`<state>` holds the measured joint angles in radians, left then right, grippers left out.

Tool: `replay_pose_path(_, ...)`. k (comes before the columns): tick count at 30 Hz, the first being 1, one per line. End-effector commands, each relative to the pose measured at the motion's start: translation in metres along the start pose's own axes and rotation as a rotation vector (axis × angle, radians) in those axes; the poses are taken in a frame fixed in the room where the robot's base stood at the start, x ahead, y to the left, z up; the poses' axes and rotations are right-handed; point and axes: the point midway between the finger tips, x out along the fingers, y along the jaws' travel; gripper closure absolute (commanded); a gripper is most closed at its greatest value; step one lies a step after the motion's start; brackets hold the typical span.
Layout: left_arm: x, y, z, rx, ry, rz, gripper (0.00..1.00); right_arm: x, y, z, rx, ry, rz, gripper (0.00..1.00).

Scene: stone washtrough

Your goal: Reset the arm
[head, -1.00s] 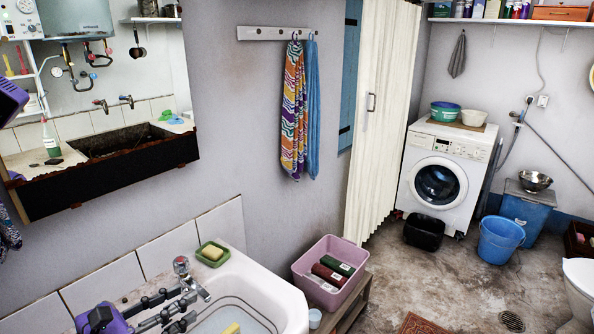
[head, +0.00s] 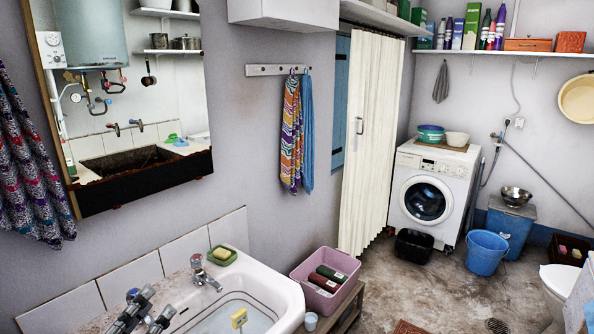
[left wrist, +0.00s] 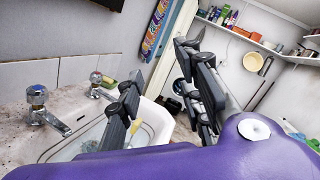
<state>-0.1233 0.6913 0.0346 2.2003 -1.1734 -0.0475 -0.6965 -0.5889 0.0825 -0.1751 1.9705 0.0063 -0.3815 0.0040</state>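The gripper is open and empty. The purple arm housing fills the bottom of that view. My right gripper is in neither view.
A mirror (head: 128,110) hangs above. Floor farther right is partly clear.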

Motion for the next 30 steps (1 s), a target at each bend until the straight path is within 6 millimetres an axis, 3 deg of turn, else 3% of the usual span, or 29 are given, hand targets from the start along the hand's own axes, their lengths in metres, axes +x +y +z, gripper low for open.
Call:
replay_pose_path(5,-0.067,0.069,-0.009,-0.626,-0.281,0.364,0.66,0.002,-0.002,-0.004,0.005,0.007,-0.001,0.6)
replay_pose_path(9,-0.146,0.118,-0.06,-1.077,-0.501,0.71,0.66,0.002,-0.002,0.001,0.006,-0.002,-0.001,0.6)
replay_pose_path(12,-0.204,0.13,-0.109,-1.324,-0.632,0.951,0.66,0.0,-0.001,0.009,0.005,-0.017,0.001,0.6)
replay_pose_path(15,-0.252,0.124,-0.154,-1.505,-0.735,1.165,0.66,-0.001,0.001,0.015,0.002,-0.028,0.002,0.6)
replay_pose_path(18,-0.288,0.11,-0.188,-1.622,-0.806,1.333,0.66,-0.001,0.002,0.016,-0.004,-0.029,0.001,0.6)
replay_pose_path(24,-0.336,0.076,-0.233,-1.761,-0.897,1.587,0.66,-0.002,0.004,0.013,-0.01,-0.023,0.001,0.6)
replay_pose_path(30,-0.37,0.038,-0.265,-1.847,-0.957,1.803,0.66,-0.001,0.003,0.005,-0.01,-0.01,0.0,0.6)
